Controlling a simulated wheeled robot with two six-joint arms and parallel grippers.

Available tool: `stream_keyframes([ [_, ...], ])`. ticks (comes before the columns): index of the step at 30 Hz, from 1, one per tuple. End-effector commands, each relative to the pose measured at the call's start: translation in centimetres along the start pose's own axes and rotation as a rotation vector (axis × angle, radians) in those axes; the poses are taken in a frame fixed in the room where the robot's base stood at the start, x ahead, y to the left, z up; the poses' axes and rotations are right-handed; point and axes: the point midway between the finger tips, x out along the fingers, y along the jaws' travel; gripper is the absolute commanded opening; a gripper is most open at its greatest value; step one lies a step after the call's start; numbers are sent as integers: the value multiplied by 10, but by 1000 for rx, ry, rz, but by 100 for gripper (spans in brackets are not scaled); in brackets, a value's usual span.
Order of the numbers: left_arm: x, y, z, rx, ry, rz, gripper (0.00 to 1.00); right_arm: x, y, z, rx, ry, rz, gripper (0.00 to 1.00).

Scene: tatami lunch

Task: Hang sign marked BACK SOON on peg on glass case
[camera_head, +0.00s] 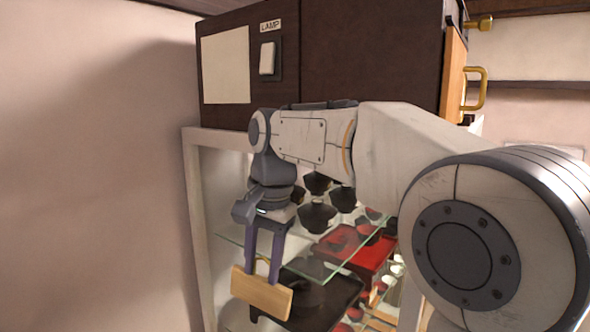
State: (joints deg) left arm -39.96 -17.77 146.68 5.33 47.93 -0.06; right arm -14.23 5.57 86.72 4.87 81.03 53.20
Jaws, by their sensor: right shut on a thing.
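My right gripper (263,268) points down and is shut on the top of a small wooden sign (262,294), at its brass-coloured ring. The sign hangs tilted, its right end lower. No lettering can be made out on the side I see. The glass case (194,215), with a pale frame and glass shelves, stands behind the gripper and sign. A brass knob-like peg (480,23) shows at the top right, by the dark cabinet's edge; I cannot tell whether it is the case's peg. My left gripper is out of view.
The dark cabinet (360,50) above the case carries a blank pale sheet (226,65) and a LAMP switch (267,58). A brass handle (482,88) is at right. Dark bowls (317,217) and a red tray (370,252) sit inside the case. A bare wall (90,170) fills the left.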

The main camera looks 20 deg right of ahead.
Motion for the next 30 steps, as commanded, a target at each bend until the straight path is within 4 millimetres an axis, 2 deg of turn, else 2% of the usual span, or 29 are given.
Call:
stream_keyframes([
  [1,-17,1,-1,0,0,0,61,-42,3,5,29,11,-16,0],
  [6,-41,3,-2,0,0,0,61,-130,24,27,121,24,-37,0],
  [9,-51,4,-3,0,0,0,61,-167,38,40,163,30,-45,0],
  [12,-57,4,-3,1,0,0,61,-192,48,50,193,34,-50,0],
  [15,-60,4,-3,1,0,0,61,-205,55,56,210,36,-51,0],
  [18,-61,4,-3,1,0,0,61,-210,58,57,219,36,-52,0],
  [30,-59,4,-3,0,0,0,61,-208,63,38,220,37,-52,0],
])
